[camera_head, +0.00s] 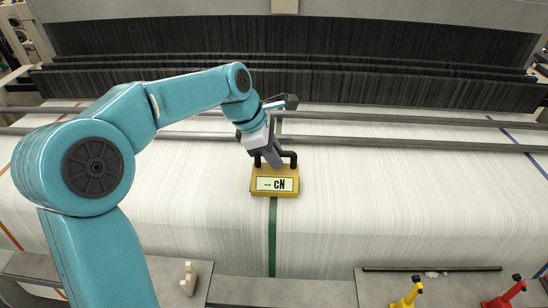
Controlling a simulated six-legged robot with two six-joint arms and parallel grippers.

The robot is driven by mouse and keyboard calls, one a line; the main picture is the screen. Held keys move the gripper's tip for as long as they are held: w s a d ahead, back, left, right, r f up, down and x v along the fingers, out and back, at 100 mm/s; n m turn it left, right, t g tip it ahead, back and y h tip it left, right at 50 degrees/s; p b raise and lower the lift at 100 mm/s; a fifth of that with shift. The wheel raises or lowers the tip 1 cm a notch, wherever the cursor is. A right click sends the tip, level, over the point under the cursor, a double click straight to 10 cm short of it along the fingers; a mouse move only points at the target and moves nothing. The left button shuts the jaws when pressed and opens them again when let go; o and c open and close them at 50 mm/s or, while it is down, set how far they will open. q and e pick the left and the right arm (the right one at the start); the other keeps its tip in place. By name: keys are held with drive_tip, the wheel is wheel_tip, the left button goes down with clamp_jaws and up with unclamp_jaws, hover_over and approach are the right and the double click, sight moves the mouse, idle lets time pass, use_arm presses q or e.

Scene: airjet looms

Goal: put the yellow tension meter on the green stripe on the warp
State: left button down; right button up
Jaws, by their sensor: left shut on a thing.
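The yellow tension meter (275,181) has a pale display reading "cN" and a dark handle on top. It is in the middle of the view, over the green stripe (272,240) that runs front to back on the white warp (370,200). My left gripper (275,160) comes down from the left and is shut on the meter's handle. The stripe shows below the meter and a little above it. I cannot tell whether the meter touches the warp. My right gripper is not in view.
Grey bars (400,142) cross the warp behind the meter, with dark heddle rows (400,85) beyond. Blue (524,153) and orange (10,235) stripes run near the sides. A yellow tool (407,293), a red tool (505,293) and a beige piece (188,279) are at the front ledge.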

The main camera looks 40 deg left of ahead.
use_arm(q)
drive_tip(key=shift+a+f, duration=0.1)
drive_tip(key=shift+f, duration=0.5)
drive_tip(key=c, duration=1)
unclamp_jaws()
drive_tip(key=shift+f, duration=0.1)
drive_tip(key=shift+r, duration=0.3)
drive_tip(key=v, duration=1.1)
drive_tip(key=shift+s+r, duration=0.2)
drive_tip(key=shift+r, duration=0.15)
